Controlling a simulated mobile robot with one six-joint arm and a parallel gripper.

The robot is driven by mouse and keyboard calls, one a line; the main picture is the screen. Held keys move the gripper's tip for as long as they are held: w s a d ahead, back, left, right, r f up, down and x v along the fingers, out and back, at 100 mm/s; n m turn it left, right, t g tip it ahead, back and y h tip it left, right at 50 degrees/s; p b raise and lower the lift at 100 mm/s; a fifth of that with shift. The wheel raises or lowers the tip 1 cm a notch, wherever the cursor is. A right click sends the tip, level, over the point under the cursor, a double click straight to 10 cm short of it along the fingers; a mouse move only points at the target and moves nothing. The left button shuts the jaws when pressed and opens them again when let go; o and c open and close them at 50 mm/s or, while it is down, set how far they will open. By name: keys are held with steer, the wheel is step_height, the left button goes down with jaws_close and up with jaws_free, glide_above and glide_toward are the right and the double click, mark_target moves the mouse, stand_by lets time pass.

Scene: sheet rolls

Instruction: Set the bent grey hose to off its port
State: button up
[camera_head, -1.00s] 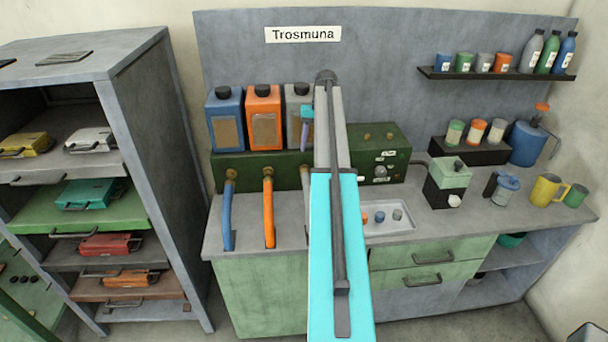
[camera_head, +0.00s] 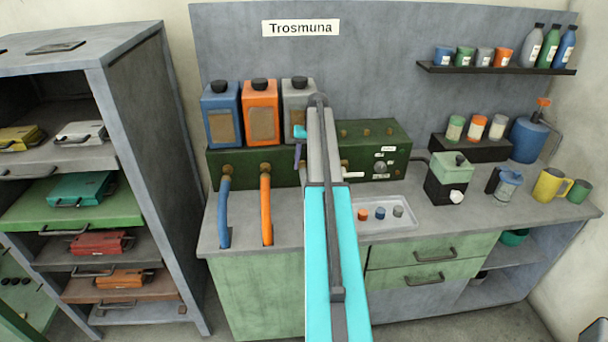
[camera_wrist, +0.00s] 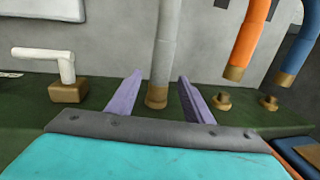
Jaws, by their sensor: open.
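The grey hose (camera_wrist: 166,45) stands in the wrist view with its brass end (camera_wrist: 157,95) on the green box (camera_wrist: 105,120), with no gap visible there. My gripper (camera_wrist: 160,80) is open, one purple finger on each side of this hose. I cannot tell whether either finger touches it. In the head view my gripper (camera_head: 299,152) is at the green box's front (camera_head: 250,172), and my arm hides the grey hose.
An orange hose (camera_head: 266,210) and a blue hose (camera_head: 223,212) are left of my arm; their brass ends look apart from their ports in the wrist view. A white bent handle (camera_wrist: 45,54) is beside the gripper. A tray (camera_head: 400,224) lies right of my arm.

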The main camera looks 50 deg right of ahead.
mark_target(305, 170)
steer(key=shift+w+a+f+b, duration=0.1)
steer(key=shift+f+b, duration=0.15)
steer(key=shift+f, duration=0.6)
steer(key=shift+w+a+f+b, duration=0.1)
steer(key=shift+f+b, duration=0.15)
steer(key=shift+f, duration=0.55)
steer(key=shift+s, duration=0.1)
jaws_close()
